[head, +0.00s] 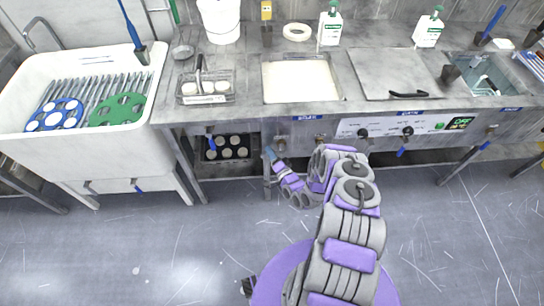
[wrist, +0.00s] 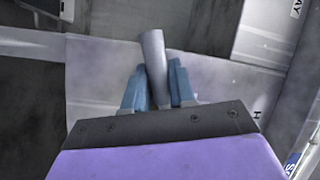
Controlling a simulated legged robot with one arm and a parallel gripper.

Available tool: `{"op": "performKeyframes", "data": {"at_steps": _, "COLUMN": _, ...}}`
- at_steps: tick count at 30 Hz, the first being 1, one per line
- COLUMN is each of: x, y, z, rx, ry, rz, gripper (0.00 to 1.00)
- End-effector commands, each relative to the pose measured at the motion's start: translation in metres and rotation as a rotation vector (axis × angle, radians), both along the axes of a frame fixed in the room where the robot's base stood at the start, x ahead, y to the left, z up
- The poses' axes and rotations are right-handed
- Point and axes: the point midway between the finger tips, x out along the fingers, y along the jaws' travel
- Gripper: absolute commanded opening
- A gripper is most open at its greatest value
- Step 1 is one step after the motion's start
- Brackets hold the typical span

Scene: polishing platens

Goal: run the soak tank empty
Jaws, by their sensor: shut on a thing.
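The tank with milky pale liquid (head: 300,82) is set in the middle of the steel counter, with a small blue label (head: 310,117) on its front edge. I take it for the soak tank, as the label is too small to read surely. My gripper (head: 269,154) is low in front of the counter, below and left of this tank. In the wrist view its blue fingers (wrist: 158,88) are shut on a grey rounded bar (wrist: 152,52), which looks like a valve handle. What the bar joins to is hard to tell. The liquid still covers the tank floor.
A white sink (head: 90,140) with blue and green discs stands at left. A wire basket (head: 206,88) with round pieces sits on the counter. A control panel (head: 400,128) and another basin (head: 485,75) are at right. The floor (head: 450,230) in front is open.

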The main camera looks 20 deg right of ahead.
Motion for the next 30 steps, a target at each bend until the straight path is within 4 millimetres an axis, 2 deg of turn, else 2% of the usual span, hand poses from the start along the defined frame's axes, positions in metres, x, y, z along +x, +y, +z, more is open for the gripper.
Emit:
{"op": "performKeyframes", "data": {"at_steps": 12, "x": 0.000, "y": 0.001, "z": 0.008, "rx": 0.209, "ry": -0.056, "rz": -0.004, "gripper": 0.00}}
{"op": "performKeyframes", "data": {"at_steps": 30, "x": 0.000, "y": 0.000, "z": 0.011, "rx": 0.245, "ry": -0.067, "rz": -0.007, "gripper": 0.00}}
